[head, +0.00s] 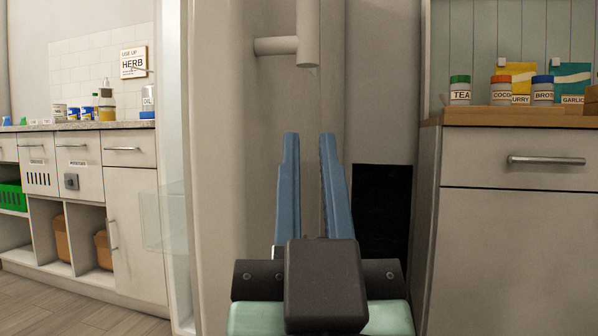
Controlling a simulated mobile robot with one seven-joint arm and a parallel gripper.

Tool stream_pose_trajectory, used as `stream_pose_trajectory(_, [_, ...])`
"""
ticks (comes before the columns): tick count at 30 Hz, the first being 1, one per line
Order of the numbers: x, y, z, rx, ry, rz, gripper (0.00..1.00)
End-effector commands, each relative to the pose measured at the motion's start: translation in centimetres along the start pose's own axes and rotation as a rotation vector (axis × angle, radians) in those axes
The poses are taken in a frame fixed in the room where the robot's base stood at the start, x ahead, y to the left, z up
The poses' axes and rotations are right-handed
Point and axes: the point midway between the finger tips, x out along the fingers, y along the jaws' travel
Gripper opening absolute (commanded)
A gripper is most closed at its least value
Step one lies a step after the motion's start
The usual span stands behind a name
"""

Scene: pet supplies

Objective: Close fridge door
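The fridge door (222,180) is a tall cream panel at the left-centre, standing open. Its outer face is turned to the right, and clear door bins (160,217) show past its left edge. A pale bar handle (307,35) sticks out from the door at the top and is cut off by the picture's upper edge. My gripper (309,142) has two blue fingers pointing forward with a gap between them. It is open and empty, in front of the door's outer face and below the handle in the picture. I cannot tell whether a finger touches the door.
A cabinet with a wooden top (515,122) stands close on the right, holding jars and packets. A dark recess (382,215) lies between it and the door. At the left are a counter (80,127) with bottles and open floor (100,318).

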Motion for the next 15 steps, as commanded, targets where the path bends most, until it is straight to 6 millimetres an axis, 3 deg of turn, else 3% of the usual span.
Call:
stream_pose_trajectory(1, [2.0,0.5,0.0,0.023,-0.058,-0.003,0.08])
stream_pose_trajectory(3, [3.4,1.0,1.5,0.067,-0.145,-0.013,0.0])
stream_pose_trajectory(6, [4.8,1.8,3.9,0.139,-0.268,-0.024,0.0])
stream_pose_trajectory(15, [5.8,4.0,9.3,0.392,-0.602,-0.029,0.0])
